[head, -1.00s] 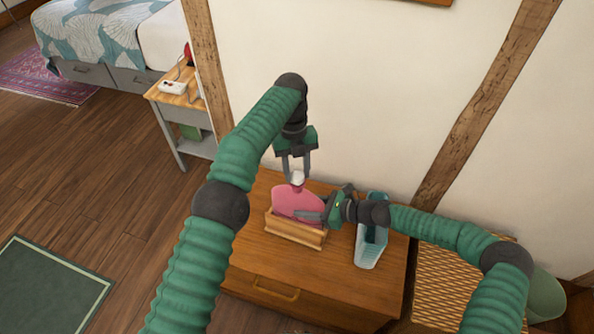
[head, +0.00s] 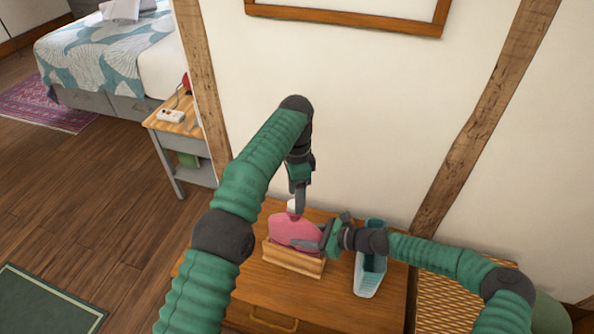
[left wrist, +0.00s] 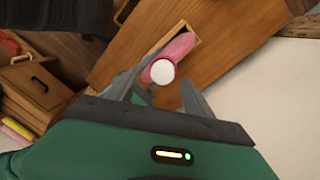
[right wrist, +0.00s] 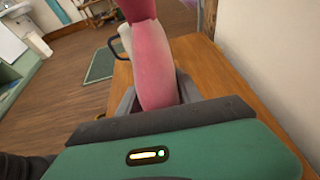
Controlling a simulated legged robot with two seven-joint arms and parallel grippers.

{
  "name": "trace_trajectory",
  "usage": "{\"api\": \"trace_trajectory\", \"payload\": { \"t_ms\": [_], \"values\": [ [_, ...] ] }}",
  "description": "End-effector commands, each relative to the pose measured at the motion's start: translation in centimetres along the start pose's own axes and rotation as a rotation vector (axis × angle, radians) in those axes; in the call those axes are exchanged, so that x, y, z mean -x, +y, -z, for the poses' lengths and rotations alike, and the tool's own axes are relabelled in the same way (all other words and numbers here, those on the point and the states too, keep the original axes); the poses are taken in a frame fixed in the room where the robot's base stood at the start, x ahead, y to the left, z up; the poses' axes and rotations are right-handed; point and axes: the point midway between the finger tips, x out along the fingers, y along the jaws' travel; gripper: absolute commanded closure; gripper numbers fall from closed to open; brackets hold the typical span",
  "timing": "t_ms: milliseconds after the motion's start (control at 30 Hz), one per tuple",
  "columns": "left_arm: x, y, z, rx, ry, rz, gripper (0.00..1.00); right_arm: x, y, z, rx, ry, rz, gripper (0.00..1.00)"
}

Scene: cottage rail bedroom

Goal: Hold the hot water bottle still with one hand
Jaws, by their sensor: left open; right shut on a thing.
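The pink hot water bottle (head: 292,231) stands upright in a light wooden holder (head: 290,262) on the wooden cabinet. Its white cap (left wrist: 162,72) shows from above in the left wrist view. My right gripper (head: 314,243) is shut on the bottle's body from the right side; in the right wrist view the bottle (right wrist: 156,70) sits between the fingers. My left gripper (head: 297,203) points down at the bottle's top. In the left wrist view its open fingers stand either side of the cap. I cannot tell whether they touch it.
A pale teal container (head: 369,274) stands on the cabinet top (head: 335,287) just right of the holder, below my right wrist. The wall is close behind. A woven-topped piece (head: 440,300) is at right. A small bedside table (head: 180,128) stands at back left.

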Motion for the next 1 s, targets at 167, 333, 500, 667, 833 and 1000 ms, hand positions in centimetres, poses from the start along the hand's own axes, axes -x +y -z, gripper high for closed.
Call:
{"api": "trace_trajectory", "payload": {
  "t_ms": [167,333,500,667,833,1000],
  "values": [
    [1.3,0.3,0.1,0.576,-0.005,0.025,0.40,0.1,-0.2,0.0,0.003,0.001,0.004,1.00],
    [2.5,0.6,0.1,1.146,0.008,0.048,0.40,0.1,-0.2,0.0,0.003,0.001,0.005,1.00],
    [3.9,0.8,0.1,1.719,0.040,0.066,0.40,0.1,-0.2,0.0,0.003,0.001,0.005,1.00],
    [5.3,1.1,0.1,2.259,0.086,0.070,0.40,0.1,-0.2,0.0,0.003,0.001,0.005,1.00],
    [6.8,1.3,0.0,2.833,0.153,0.048,0.40,0.1,-0.2,0.0,0.003,0.001,0.006,1.00],
    [8.4,1.5,-0.1,-2.901,-0.197,0.010,0.40,0.1,-0.2,0.0,0.003,0.001,0.006,1.00]
  ]
}}
